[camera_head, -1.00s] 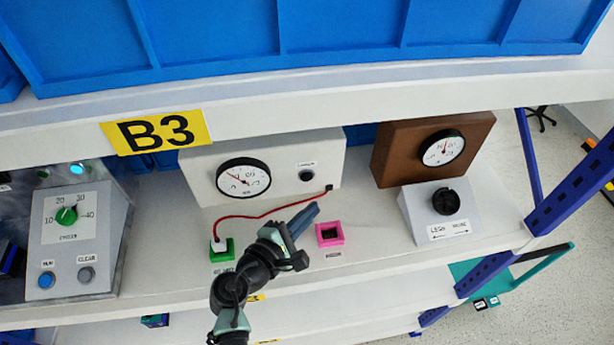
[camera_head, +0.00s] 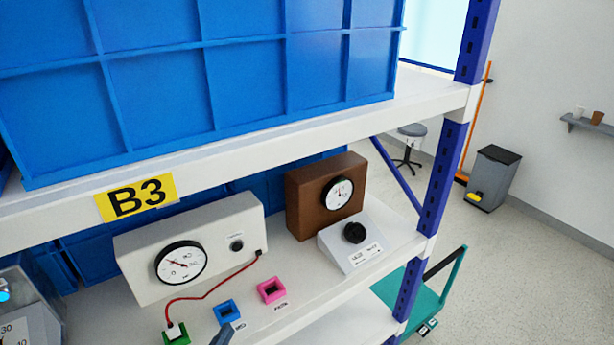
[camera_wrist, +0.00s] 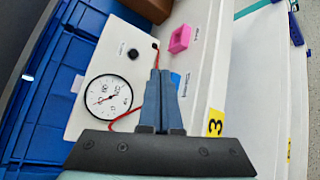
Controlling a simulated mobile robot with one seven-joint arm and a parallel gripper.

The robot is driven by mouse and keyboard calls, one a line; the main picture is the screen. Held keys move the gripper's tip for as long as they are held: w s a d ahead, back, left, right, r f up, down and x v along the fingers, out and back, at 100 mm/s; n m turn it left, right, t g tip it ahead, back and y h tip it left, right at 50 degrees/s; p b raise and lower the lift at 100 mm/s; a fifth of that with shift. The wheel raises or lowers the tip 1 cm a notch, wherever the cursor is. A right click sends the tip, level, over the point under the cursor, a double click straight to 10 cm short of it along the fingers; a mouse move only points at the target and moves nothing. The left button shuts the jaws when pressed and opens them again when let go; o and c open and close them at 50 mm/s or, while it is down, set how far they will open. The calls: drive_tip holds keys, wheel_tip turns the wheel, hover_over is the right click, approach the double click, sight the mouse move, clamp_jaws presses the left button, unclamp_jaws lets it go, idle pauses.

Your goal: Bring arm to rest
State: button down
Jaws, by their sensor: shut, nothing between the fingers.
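My gripper (camera_head: 222,335) shows only as a blue-grey fingertip at the bottom edge of the head view; the rest of the arm is out of the picture there. In the wrist view my gripper (camera_wrist: 160,76) has its two fingers together with nothing between them. The fingers overlap part of the white meter box's front area and the shelf in that view. The black rotary knob (camera_head: 354,232) sits on a sloped white box at the right end of the shelf, well apart from my gripper.
A white meter box (camera_head: 245,215) has a red cable running to a green socket (camera_head: 176,339). A blue socket (camera_head: 228,311) and a pink socket (camera_head: 271,289) stand near the shelf's front edge. A brown meter box (camera_head: 300,205) is behind the knob. Blue bins (camera_head: 240,90) fill the shelf above.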

drive_tip(key=w+d+r+m, duration=0.4)
drive_tip(key=d+r+m, duration=0.2)
drive_tip(key=r+m, duration=0.3)
drive_tip(key=w+d+r+m, duration=0.3)
drive_tip(key=d+r+m, duration=0.4)
drive_tip(key=r, duration=0.4)
drive_tip(key=s+d+r+m+t+y+b, duration=0.1)
drive_tip(key=s+d+r+m+t+y, duration=0.15)
drive_tip(key=r, duration=0.85)
drive_tip(key=s+d+r+m+t+y+b, duration=0.1)
drive_tip(key=s+r+m+t+b, duration=0.2)
drive_tip(key=r, duration=0.8)
drive_tip(key=s+r+t, duration=0.7)
drive_tip(key=s+r, duration=0.3)
drive_tip(key=r, duration=0.1)
drive_tip(key=shift+s+a+r+b, duration=0.25)
drive_tip(key=shift+s+a+b, duration=0.1)
drive_tip(key=shift+a+b, duration=0.1)
